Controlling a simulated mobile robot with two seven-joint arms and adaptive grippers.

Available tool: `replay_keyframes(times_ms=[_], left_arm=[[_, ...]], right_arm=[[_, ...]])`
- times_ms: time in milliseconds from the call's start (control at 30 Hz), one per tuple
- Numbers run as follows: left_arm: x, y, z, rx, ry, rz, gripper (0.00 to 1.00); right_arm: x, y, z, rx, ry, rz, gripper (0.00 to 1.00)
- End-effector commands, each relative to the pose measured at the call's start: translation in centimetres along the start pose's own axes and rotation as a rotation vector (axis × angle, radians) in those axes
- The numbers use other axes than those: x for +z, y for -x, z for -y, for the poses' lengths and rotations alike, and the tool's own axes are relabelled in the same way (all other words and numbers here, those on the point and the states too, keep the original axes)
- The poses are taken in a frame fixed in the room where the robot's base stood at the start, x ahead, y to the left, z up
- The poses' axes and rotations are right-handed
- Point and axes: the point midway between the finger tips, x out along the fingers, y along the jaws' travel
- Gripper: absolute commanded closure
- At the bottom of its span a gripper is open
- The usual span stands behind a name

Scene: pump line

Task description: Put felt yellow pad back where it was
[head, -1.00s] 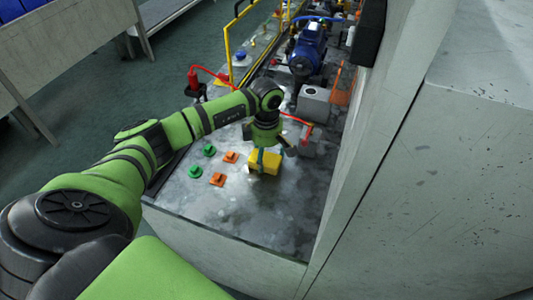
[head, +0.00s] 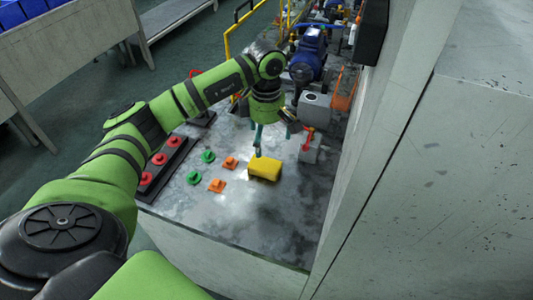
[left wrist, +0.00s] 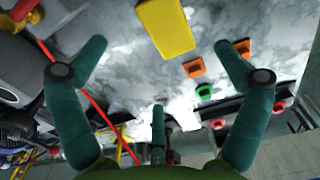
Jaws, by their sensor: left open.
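The yellow felt pad (head: 264,168) lies on the grey metal table top (head: 250,212), right of the orange pieces. It also shows at the top of the left wrist view (left wrist: 166,27). My left gripper (head: 258,146) is above the table just behind the pad, fingers pointing down. My right gripper is in neither view.
Two orange pieces (head: 217,185) and two green pieces (head: 194,178) lie left of the pad. A dark rack with red knobs (head: 160,159) is at the left edge. A grey block with a red handle (head: 310,148) and a blue pump (head: 307,53) stand behind. Bare table lies in front.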

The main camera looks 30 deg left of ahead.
Motion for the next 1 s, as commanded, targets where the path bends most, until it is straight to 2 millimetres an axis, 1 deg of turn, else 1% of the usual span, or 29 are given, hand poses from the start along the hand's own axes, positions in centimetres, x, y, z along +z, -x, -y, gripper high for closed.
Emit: replay_keyframes(times_ms=[33,100,267,1000], left_arm=[[0.0,0.7,0.0,0.004,0.0,0.001,0.02],[0.0,1.7,-0.1,0.004,0.0,0.001,0.02],[0.0,2.8,0.0,0.001,0.0,0.0,0.02],[0.0,2.9,0.0,-0.001,0.0,0.0,0.02]], right_arm=[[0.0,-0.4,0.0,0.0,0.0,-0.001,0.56],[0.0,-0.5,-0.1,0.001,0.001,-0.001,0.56],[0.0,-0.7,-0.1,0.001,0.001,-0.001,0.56],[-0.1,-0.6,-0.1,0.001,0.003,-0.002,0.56]])
